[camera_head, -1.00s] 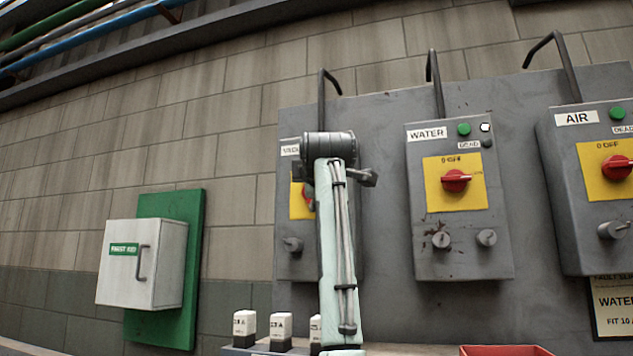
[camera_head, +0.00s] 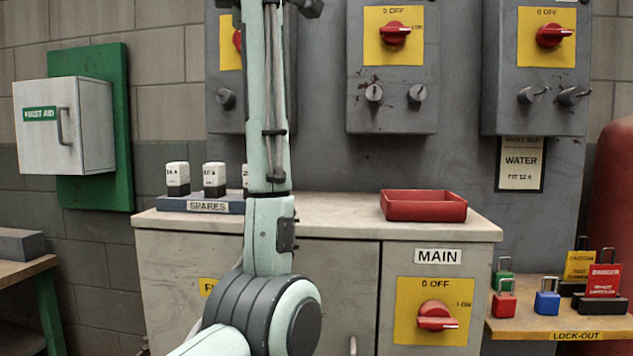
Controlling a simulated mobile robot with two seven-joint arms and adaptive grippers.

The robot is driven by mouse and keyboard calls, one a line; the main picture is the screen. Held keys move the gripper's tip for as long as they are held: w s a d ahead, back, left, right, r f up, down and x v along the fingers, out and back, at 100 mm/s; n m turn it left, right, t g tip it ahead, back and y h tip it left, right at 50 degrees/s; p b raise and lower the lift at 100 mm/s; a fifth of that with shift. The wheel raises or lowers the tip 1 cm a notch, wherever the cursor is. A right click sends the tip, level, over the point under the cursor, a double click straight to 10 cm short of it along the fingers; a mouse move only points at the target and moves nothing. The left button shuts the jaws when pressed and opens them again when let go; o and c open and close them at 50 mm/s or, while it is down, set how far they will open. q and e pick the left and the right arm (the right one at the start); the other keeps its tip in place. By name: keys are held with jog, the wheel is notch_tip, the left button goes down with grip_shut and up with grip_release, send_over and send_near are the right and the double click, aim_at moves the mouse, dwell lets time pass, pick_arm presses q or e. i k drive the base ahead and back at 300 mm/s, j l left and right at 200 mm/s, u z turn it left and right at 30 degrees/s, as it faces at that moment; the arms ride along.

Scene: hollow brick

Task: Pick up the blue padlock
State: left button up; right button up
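The blue padlock (camera_head: 547,302) stands upright on the small wooden lock-out shelf (camera_head: 510,331) at the lower right, its shackle on top. A red padlock (camera_head: 504,303) and a green padlock (camera_head: 503,270) stand to its left, the green one behind the red. One of my arms rises through the left middle of the view, in front of the cabinet. Its gripper is not visible, as the arm runs up to the top edge. My other gripper is not in view either. Nothing covers the blue padlock.
Red and yellow danger tags (camera_head: 604,283) stand right of the blue padlock. A cabinet (camera_head: 470,229) with a MAIN switch (camera_head: 436,316) stands left of the shelf. It bears a red tray (camera_head: 424,206) and several spare fuses (camera_head: 214,180). A first aid box (camera_head: 50,126) hangs at left.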

aim_at(546, 303)
jog(key=k+l, duration=0.25)
jog(key=k, duration=0.2)
jog(key=k+l, duration=0.3)
jog(key=k, duration=0.2)
